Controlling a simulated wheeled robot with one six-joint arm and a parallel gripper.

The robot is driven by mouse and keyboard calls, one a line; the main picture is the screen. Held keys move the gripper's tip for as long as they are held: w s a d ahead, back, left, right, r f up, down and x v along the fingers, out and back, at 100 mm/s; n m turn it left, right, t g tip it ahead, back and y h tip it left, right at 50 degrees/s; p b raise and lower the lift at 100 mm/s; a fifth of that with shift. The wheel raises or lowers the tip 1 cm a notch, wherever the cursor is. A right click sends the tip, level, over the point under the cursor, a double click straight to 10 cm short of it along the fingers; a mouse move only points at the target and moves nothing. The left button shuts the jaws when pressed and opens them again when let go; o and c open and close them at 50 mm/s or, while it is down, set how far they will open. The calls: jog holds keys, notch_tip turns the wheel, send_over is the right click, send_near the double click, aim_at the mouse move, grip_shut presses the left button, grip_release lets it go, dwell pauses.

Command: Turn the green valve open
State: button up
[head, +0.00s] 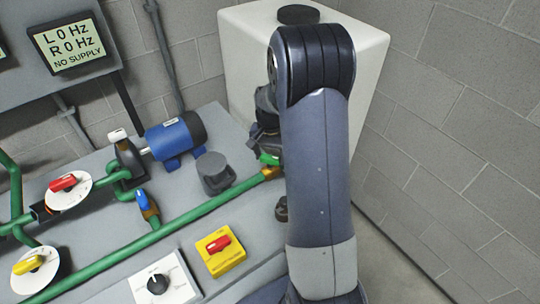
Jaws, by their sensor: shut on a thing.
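The green valve's handle (269,159) shows as a small bright green piece at the right end of the long green pipe, just above a brass-coloured fitting (270,173). My gripper (267,149) is at this handle, pointing down, and is shut on it. My own arm hides the right side of the gripper and of the valve. How far the handle is turned cannot be told from this view.
A blue-handled valve (142,200), red (63,183) and yellow (28,265) handles on white discs, a motor pump (174,140) and a yellow box with a red switch (220,250) stand left. A white tank (240,50) stands behind. The display (70,45) reads "NO SUPPLY".

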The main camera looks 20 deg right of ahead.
aim_at(270, 156)
jog(key=n, duration=0.5)
jog(key=shift+b, duration=0.3)
jog(key=shift+n, duration=2.5)
jog(key=o, duration=1)
notch_tip(270, 156, up, 11)
jog(key=shift+f, duration=0.1)
jog(key=shift+f, duration=0.1)
notch_tip(270, 156, down, 11)
jog(key=shift+r, duration=0.2)
